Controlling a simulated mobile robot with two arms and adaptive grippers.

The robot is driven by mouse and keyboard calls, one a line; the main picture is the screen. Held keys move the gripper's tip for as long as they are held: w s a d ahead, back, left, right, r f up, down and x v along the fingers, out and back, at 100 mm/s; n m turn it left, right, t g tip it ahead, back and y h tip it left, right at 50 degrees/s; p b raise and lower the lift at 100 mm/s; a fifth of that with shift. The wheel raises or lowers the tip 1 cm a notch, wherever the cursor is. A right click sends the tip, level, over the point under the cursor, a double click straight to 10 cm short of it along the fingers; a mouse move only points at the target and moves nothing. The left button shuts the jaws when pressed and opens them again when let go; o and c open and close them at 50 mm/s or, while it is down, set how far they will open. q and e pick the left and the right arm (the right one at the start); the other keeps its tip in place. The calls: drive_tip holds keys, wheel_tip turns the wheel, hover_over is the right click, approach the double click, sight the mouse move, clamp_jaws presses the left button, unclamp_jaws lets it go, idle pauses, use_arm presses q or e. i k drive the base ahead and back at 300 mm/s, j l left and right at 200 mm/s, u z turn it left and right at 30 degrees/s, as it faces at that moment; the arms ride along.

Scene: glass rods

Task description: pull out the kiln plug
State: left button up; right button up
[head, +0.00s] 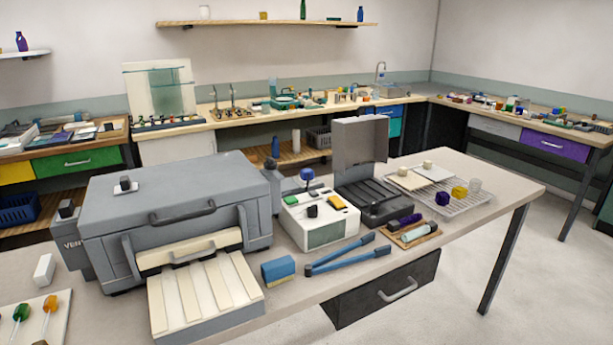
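The grey kiln (178,195) stands on the table at the left. A small black knob-like piece (125,183) sits on a pale square on its top, towards the left; it looks like the kiln plug, seated upright. A dark handle (183,214) spans the upper front edge. The cream front door (190,250) has its own grey handle. Neither of my grippers is in view, and nothing touches the plug.
A grey box marked VENT (70,236) with a dark knob stands left of the kiln. A white control box (318,219), blue-handled tongs (345,258), a blue block (278,269) and a wire rack (456,200) lie to the right. Space above the kiln looks clear.

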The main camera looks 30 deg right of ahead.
sight(304, 174)
drive_tip(key=l+u, duration=0.15)
drive_tip(key=l, duration=0.3)
drive_tip(key=k+l+u, duration=0.15)
drive_tip(key=l, duration=0.25)
drive_tip(key=l+u, duration=0.15)
drive_tip(key=l, duration=0.25)
drive_tip(key=k+l+u, duration=0.1)
drive_tip(key=l, duration=0.3)
drive_tip(key=k+l+u, duration=0.15)
drive_tip(key=l, duration=0.25)
drive_tip(key=k+l+u, duration=0.15)
drive_tip(key=l, duration=0.2)
drive_tip(key=k, duration=0.05)
